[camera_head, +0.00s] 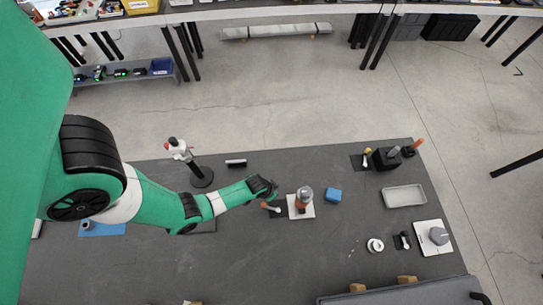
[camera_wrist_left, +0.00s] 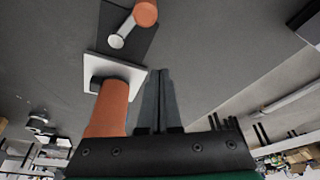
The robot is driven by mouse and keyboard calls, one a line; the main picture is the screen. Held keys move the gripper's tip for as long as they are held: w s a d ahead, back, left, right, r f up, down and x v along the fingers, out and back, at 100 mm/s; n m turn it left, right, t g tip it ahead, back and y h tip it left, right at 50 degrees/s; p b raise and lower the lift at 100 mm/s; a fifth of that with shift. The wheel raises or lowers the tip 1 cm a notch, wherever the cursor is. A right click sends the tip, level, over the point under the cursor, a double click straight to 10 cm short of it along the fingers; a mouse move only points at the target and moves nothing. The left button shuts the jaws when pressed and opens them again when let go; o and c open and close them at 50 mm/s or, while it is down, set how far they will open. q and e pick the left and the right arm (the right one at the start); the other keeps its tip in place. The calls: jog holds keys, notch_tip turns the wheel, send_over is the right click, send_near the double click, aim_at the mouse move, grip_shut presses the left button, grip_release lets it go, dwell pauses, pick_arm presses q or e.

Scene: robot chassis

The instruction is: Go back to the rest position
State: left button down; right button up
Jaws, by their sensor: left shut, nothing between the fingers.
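My left arm reaches in from the left over the dark table (camera_head: 300,260). My left gripper (camera_head: 270,188) is near the middle of the table, beside an orange-and-grey object on a white square plate (camera_head: 294,212). In the left wrist view the two dark fingers (camera_wrist_left: 158,85) are together with nothing between them. The orange cylinder (camera_wrist_left: 112,105) stands just left of the fingers, apparently apart from them. My right gripper is not in view.
A red-and-white object on a black stand (camera_head: 202,177) rises behind my forearm.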

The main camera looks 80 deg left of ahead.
pick_arm(q)
jog(key=p+v, duration=0.3)
jog(key=v, duration=0.4)
jog(key=shift+s+d, duration=0.3)
jog(key=shift+s, duration=0.05)
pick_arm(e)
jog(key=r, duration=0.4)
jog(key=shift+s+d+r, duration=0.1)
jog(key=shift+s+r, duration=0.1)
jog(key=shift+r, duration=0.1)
pick_arm(q)
jog(key=shift+r, duration=0.1)
